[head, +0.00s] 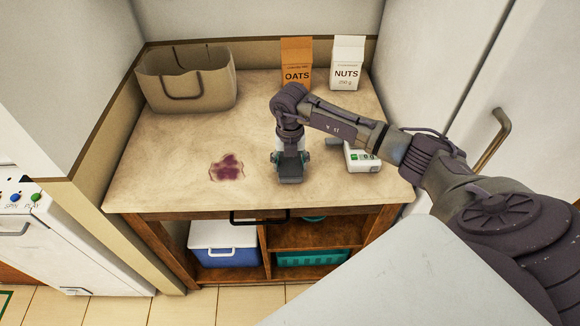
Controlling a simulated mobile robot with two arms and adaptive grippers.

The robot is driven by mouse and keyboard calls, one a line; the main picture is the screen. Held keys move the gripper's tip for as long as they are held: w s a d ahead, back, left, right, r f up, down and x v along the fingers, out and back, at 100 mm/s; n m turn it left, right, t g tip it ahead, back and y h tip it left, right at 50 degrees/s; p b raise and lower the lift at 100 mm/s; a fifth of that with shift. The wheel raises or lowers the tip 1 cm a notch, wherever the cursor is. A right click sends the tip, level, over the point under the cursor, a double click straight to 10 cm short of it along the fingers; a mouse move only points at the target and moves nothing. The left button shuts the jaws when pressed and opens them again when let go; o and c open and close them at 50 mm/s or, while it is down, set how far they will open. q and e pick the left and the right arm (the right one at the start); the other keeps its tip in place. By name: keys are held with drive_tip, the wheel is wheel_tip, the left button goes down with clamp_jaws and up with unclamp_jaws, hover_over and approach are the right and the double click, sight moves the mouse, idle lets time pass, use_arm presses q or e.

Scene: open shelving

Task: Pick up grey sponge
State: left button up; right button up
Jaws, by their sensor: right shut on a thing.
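The grey sponge (290,173) is on the beige countertop, right of a dark red stain (227,167). My right gripper (290,160) comes down on it from above and is shut on it. The gripper hides the sponge's upper part. I cannot tell whether the sponge still touches the counter. My left gripper is not in view.
A tan bag (187,92) stands at the back left. An oats box (296,64) and a nuts box (347,63) stand at the back. A white device (361,159) sits to the right. Below are a blue cooler (225,251) and a teal basket (312,258). The counter's left front is clear.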

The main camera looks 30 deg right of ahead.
wheel_tip(320, 180, up, 3)
drive_tip(key=shift+w+f+b, duration=0.1)
drive_tip(key=shift+f+b, duration=0.05)
drive_tip(key=shift+b, duration=0.4)
drive_tip(key=s+d+r+b, duration=0.3)
drive_tip(key=s+d+r, duration=0.2)
drive_tip(key=d, duration=0.5)
drive_tip(key=shift+s+d+r, duration=0.2)
drive_tip(key=shift+r, duration=0.9)
drive_tip(key=shift+o, duration=0.3)
drive_tip(key=shift+c, duration=1.3)
